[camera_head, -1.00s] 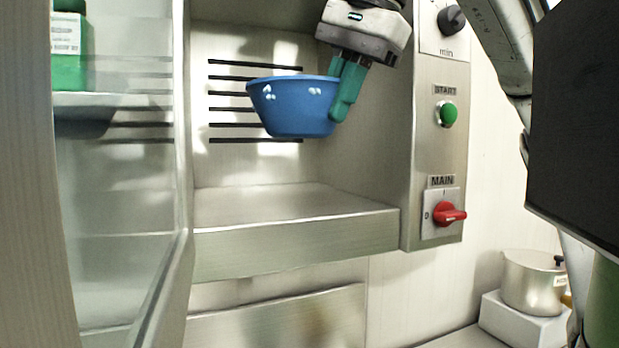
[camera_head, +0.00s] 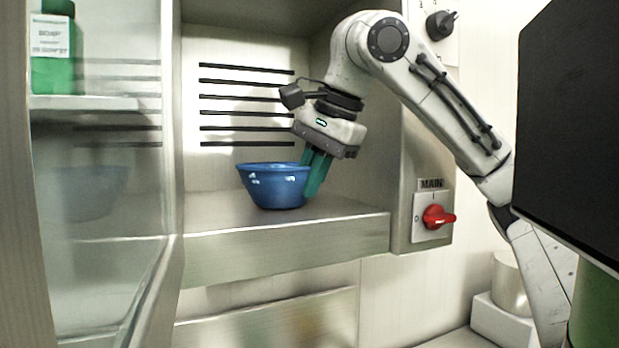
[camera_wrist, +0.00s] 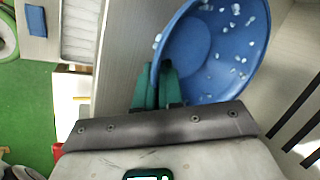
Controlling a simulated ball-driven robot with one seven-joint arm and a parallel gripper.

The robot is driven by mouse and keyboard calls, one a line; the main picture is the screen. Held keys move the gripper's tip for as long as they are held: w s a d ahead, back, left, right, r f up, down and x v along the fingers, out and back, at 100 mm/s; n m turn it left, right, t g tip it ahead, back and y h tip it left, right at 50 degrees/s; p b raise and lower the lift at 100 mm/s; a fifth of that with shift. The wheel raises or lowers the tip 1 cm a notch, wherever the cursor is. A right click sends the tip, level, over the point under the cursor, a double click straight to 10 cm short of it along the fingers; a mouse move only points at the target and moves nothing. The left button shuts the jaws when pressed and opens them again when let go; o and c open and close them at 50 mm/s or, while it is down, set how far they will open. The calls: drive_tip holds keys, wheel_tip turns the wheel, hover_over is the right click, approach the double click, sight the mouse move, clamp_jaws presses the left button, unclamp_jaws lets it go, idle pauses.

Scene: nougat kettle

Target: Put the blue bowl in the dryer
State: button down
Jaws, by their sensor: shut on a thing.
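The blue bowl (camera_head: 277,186) is upright inside the dryer (camera_head: 290,244), at the shelf floor, in front of the slotted back wall. My gripper (camera_head: 313,178) reaches in from the upper right. Its green fingers are shut on the bowl's right rim. In the wrist view the bowl (camera_wrist: 215,45) shows its inside with pale spots, and my gripper (camera_wrist: 157,88) pinches its near rim. The bowl's base appears to touch the shelf, but I cannot be sure.
A glass door (camera_head: 105,210) stands open at the left, with a green soap bottle (camera_head: 53,48) seen through it. A red MAIN switch (camera_head: 436,217) is on the panel at the right. A pot (camera_head: 509,284) stands lower right. Shelf room is free left of the bowl.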

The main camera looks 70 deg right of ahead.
drive_tip(key=shift+f, duration=0.1)
drive_tip(key=c, duration=1.7)
unclamp_jaws()
drive_tip(key=shift+f, duration=0.1)
drive_tip(key=o, duration=0.4)
drive_tip(key=shift+o, duration=0.2)
drive_tip(key=shift+r, duration=0.3)
drive_tip(key=b+v, duration=0.1)
drive_tip(key=v, duration=1.1)
drive_tip(key=shift+w, duration=0.1)
